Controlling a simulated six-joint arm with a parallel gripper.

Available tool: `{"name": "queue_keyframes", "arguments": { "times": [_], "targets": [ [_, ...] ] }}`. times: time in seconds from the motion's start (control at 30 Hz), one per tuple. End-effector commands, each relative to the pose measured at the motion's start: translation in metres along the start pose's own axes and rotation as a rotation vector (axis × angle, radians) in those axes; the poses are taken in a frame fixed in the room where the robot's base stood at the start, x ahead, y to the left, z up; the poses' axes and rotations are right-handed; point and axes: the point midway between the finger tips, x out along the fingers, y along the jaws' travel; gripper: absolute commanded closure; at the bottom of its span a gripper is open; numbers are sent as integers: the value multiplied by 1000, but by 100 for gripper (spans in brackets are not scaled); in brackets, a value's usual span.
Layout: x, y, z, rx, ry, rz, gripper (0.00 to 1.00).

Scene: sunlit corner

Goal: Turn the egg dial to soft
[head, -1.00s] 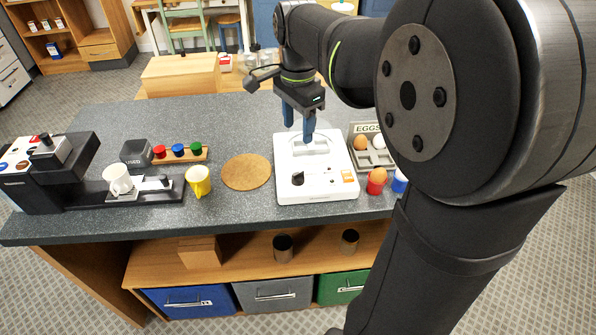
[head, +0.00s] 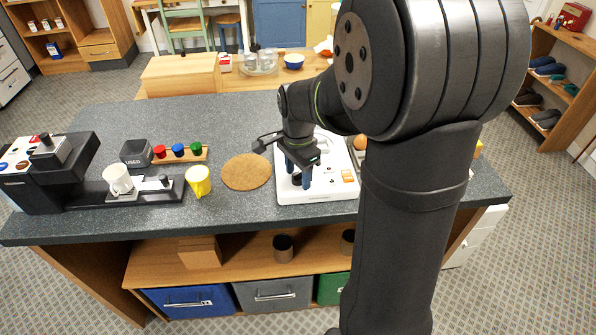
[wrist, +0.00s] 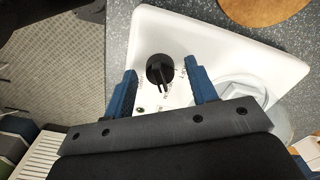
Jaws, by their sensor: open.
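The white egg cooker (head: 318,195) stands on the grey counter. Its black dial (wrist: 160,71) shows in the wrist view on the white front panel, with small printed marks around it that are too small to read. My gripper (wrist: 161,88) is open, with one blue finger on each side of the dial in that view. I cannot tell whether either finger touches it.
A round cork mat (head: 246,172) lies just left of the cooker, then a yellow cup (head: 198,181) and a coffee machine (head: 45,172) with a white mug (head: 118,178). My arm hides the counter's right part.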

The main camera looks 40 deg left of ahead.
Motion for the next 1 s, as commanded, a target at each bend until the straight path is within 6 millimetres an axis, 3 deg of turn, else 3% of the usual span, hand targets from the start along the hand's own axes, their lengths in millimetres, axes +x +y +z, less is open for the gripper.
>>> {"name": "queue_keyframes", "arguments": {
  "times": [0.13,0.37,0.67,1.0],
  "targets": [
    [0,0,0,0,0,0,48],
    [0,0,0,0,0,0,93],
    [-1,0,0,-28,0,-1,92],
    [-1,0,0,-234,0,-1,92]
  ]
}}
